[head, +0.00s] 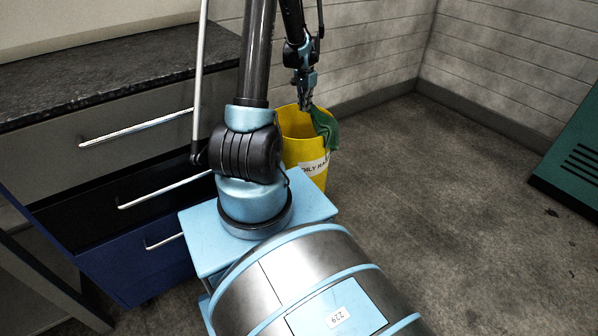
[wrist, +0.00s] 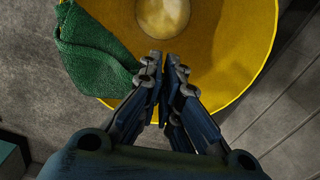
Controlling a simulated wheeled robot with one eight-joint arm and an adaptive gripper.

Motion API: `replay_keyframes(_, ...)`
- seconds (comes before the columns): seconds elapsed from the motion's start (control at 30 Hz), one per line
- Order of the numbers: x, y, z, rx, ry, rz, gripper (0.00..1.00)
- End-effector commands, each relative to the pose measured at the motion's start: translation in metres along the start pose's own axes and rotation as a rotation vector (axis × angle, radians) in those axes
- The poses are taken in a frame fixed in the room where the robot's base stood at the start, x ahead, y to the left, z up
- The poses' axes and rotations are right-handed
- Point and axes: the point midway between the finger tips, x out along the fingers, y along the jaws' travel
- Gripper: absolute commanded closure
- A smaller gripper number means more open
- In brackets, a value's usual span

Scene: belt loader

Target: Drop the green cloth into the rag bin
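The green cloth (head: 325,128) is draped over the right side of the rim of the yellow rag bin (head: 308,170), part inside and part hanging outside. In the wrist view the cloth (wrist: 92,52) lies across the left rim of the bin (wrist: 225,50), its edge close by my left finger; whether they touch is unclear. My gripper (head: 305,100) points down over the bin opening. In the wrist view its fingertips (wrist: 166,62) are close together with only a narrow gap, and I see no cloth between them. The bin stands upright, its label partly hidden.
A pale round patch (wrist: 162,15) shows inside the bin. A drawer cabinet (head: 110,150) with a dark countertop stands at the left. Block walls (head: 380,50) meet behind the bin. A green vented unit (head: 575,160) stands at the right. The concrete floor (head: 440,190) between is clear.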

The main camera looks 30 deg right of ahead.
Motion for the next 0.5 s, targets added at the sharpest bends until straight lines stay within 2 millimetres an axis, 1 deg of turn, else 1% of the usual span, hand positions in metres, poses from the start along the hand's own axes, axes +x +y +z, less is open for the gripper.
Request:
replay_keyframes(0.1, 0.010, 0.001, -0.001, 0.001, 0.000, 0.000, 1.00)
replay_keyframes(0.2, 0.015, 0.001, -0.001, 0.001, 0.000, 0.000, 1.00)
replay_keyframes(0.5, 0.019, 0.001, 0.000, 0.001, 0.000, 0.000, 1.00)
